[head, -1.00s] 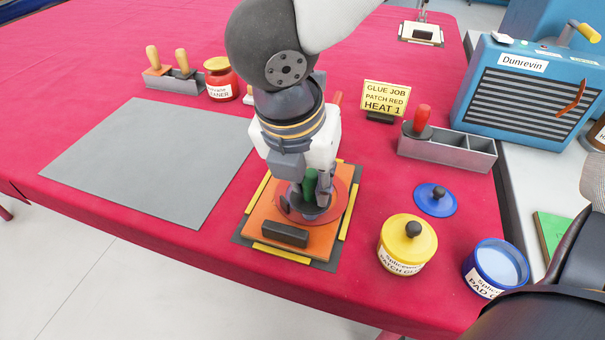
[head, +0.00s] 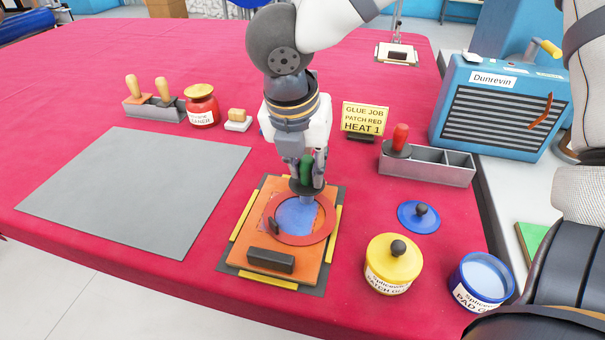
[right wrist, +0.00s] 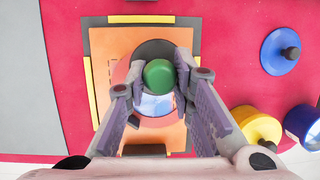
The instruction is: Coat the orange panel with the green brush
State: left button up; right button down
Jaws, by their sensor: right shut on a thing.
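The orange panel (head: 308,260) lies on a dark sheet with yellow strips along its edges. A red ring (head: 302,240) lies on the panel around a bluish area (head: 298,215) with orange specks near its right side. My right gripper (head: 308,172) is shut on the green brush (head: 307,168), held upright over the far part of the ring. The green handle top (right wrist: 158,75) shows between the fingers in the right wrist view. Whether the brush's lower end touches the panel cannot be told. My left gripper is out of view.
A dark block (head: 271,260) sits on the panel's near end. A yellow lidded pot (head: 392,268), a blue lid (head: 419,217) and an open blue pot (head: 480,284) stand to the right. A grey metal holder (head: 440,168) is behind. A grey mat (head: 130,190) lies left.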

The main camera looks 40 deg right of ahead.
jog(key=shift+w+d, duration=0.3)
jog(key=shift+d, duration=0.1)
jog(key=shift+r, duration=2.95)
jog(key=shift+r, duration=1.55)
